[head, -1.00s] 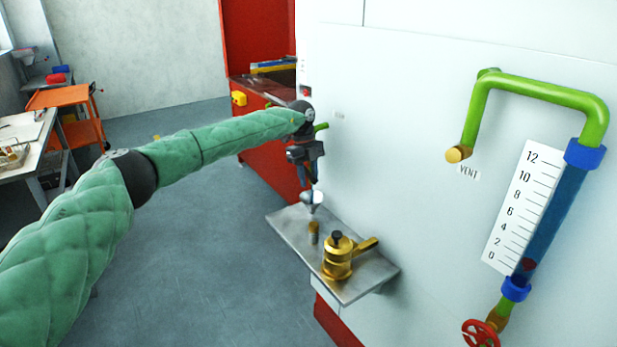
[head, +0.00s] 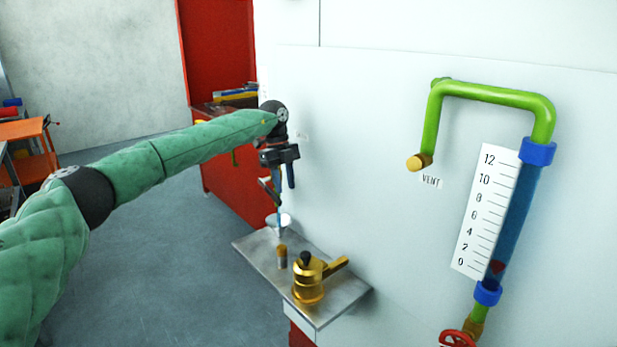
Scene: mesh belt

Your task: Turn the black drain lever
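No black drain lever can be made out in the head view. My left gripper (head: 279,190) hangs pointing down over the far end of a small metal shelf (head: 340,298). Its fingers are small and dark, and I cannot tell whether they are open or shut. A thin bluish piece shows at the fingers, above a small pale cup-like piece (head: 286,220) at the shelf's far end. I cannot tell whether the gripper touches either one. My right gripper is not in view.
A brass pot-like piece with a black knob (head: 309,283) and a small brass cylinder (head: 282,257) stand on the shelf. On the white panel are a green vent pipe (head: 490,93), a blue sight tube (head: 507,233), a scale (head: 484,212) and a red handwheel (head: 458,340).

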